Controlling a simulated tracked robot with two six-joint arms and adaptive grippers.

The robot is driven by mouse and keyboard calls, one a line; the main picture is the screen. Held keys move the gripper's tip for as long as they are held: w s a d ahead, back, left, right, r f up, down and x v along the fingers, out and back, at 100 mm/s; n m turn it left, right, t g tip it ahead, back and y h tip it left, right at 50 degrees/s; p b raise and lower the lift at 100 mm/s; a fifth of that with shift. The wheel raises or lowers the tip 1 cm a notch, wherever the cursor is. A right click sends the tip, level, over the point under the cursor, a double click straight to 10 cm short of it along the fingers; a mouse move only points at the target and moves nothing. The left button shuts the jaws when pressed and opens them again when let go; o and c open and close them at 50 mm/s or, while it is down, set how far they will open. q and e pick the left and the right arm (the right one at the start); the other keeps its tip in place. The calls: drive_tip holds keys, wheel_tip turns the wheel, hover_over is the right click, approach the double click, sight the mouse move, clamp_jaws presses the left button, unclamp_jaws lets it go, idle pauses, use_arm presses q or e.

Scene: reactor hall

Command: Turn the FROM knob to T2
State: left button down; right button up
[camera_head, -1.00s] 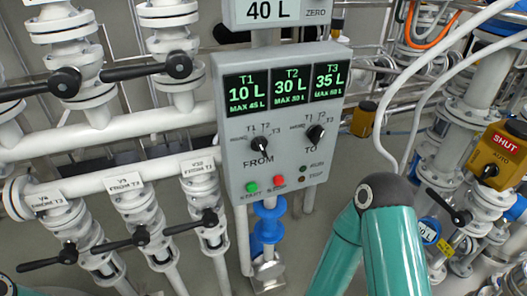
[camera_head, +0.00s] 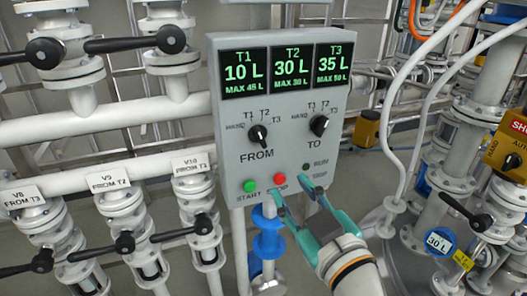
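My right gripper (camera_head: 291,182), teal, is open and empty. Its fingertips are by the panel's lower edge, below and right of the FROM knob and apart from it. My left gripper is not in view.
A green START button (camera_head: 250,186) and a red STOP button (camera_head: 280,179) lie below the knobs, the red one close to a fingertip. White pipes and black-handled valves (camera_head: 125,241) stand left. A yellow box (camera_head: 507,150) and pipes stand right.

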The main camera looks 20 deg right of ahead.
drive_tip(key=p, duration=0.8)
approach(262, 141)
drive_tip(key=w, duration=0.9)
drive_tip(key=shift+w+a+f+p, duration=0.1)
drive_tip(key=shift+w+a+p, duration=0.2)
drive_tip(key=shift+w, duration=0.1)
clamp_jaws()
